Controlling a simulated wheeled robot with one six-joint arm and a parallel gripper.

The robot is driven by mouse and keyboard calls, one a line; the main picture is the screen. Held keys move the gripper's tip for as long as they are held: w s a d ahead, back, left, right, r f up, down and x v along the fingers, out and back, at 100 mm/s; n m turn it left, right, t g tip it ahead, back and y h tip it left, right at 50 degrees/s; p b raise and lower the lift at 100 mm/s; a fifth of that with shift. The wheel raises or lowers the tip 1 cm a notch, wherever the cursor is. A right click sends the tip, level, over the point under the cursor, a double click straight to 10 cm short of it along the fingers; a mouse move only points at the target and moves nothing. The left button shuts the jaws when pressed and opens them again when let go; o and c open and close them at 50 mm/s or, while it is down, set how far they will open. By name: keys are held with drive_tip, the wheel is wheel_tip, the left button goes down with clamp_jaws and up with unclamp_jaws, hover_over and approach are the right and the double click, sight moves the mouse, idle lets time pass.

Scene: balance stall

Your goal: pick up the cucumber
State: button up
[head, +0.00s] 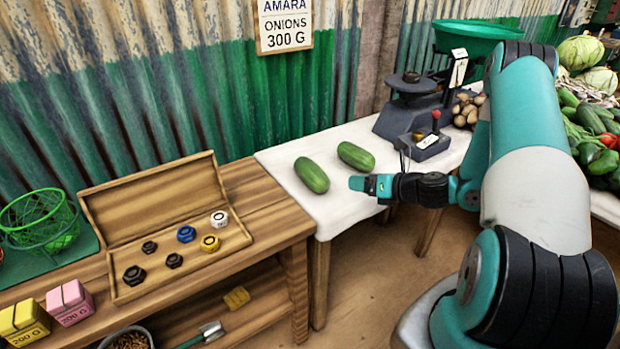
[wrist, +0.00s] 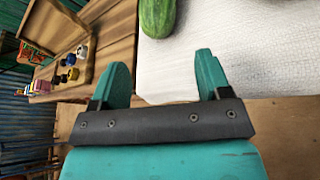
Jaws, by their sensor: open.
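Two green cucumbers lie on the white cloth of the table. One cucumber (head: 312,175) is at the left near the cloth's edge, and the other cucumber (head: 356,156) is farther back and to the right. My gripper (head: 357,183) is at the cloth's front edge, just right of the left cucumber and in front of the other. In the wrist view my gripper (wrist: 160,60) is open and empty, with its two teal fingers apart. A cucumber (wrist: 158,16) shows beyond the fingertips, cut off by the top edge; I cannot tell which one.
A wooden box (head: 180,262) with several hex weights stands on the wooden bench at left. A balance scale (head: 408,108) with a green pan (head: 475,38) stands behind on the white cloth (head: 345,205). Vegetables (head: 590,125) are heaped at the right.

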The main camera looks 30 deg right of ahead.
sight(326, 177)
drive_tip(key=x, duration=0.7)
drive_tip(key=p+x, duration=0.1)
drive_tip(key=x, duration=0.6)
drive_tip(key=shift+w+a, duration=0.25)
drive_tip(key=shift+a, duration=0.05)
drive_tip(key=c, duration=0.6)
drive_tip(key=shift+c, duration=0.7)
drive_tip(key=shift+r, duration=0.1)
